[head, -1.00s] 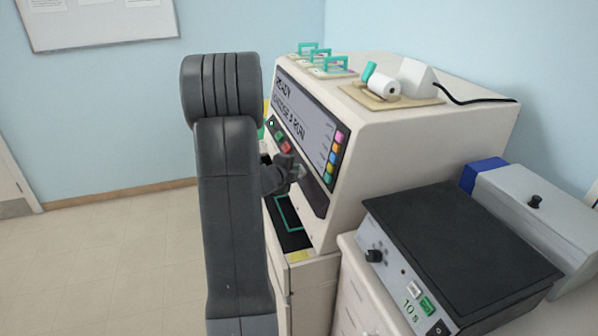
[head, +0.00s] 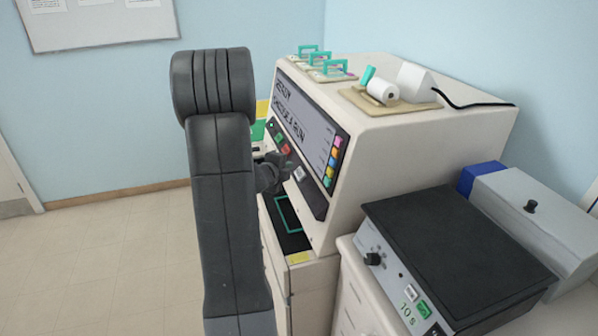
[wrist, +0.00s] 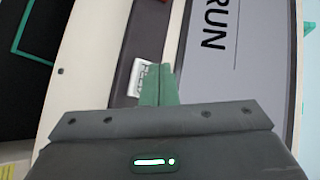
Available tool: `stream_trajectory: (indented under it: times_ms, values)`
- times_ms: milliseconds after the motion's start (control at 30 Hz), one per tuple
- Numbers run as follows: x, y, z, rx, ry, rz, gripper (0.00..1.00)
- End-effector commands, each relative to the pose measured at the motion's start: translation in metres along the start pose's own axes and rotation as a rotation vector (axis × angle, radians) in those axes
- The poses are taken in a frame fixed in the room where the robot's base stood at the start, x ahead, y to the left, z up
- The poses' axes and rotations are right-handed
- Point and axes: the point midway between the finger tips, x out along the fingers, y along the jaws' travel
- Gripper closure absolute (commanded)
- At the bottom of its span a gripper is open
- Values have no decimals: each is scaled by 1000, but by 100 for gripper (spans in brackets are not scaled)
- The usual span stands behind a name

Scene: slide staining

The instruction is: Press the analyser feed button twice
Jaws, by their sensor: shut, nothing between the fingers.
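The analyser (head: 420,135) is a large cream machine with a sloped front screen (head: 305,120). Its white feed button (head: 299,174) sits on the dark strip below the screen. In the wrist view the feed button (wrist: 138,78) is a white, lettered key, partly covered by my green fingertips. My gripper (wrist: 160,72) is shut and empty, with its tips over the button's edge in that view. In the head view my gripper (head: 273,172) is just left of the button, with a small gap visible; its fingertips are hard to make out.
Red (head: 285,149) and green (head: 278,138) buttons lie up the same strip. A dark recess with a green outline (head: 288,214) is below. A black-topped unit (head: 450,245) stands at right. Teal-handled racks (head: 328,68) and a paper roll (head: 383,91) sit on top.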

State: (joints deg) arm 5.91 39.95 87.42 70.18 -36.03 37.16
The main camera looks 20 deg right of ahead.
Motion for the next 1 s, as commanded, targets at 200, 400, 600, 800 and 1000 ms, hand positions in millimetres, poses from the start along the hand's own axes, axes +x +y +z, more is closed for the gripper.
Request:
stream_trajectory:
  times_ms: [200,400,600,800,1000]
  values:
    - [-17,-15,12,1,-2,0,100]
    - [-23,-17,16,1,1,0,100]
    - [-22,-16,16,1,0,0,100]
    - [-22,-16,16,1,0,0,100]
    - [-22,-16,16,1,0,0,100]
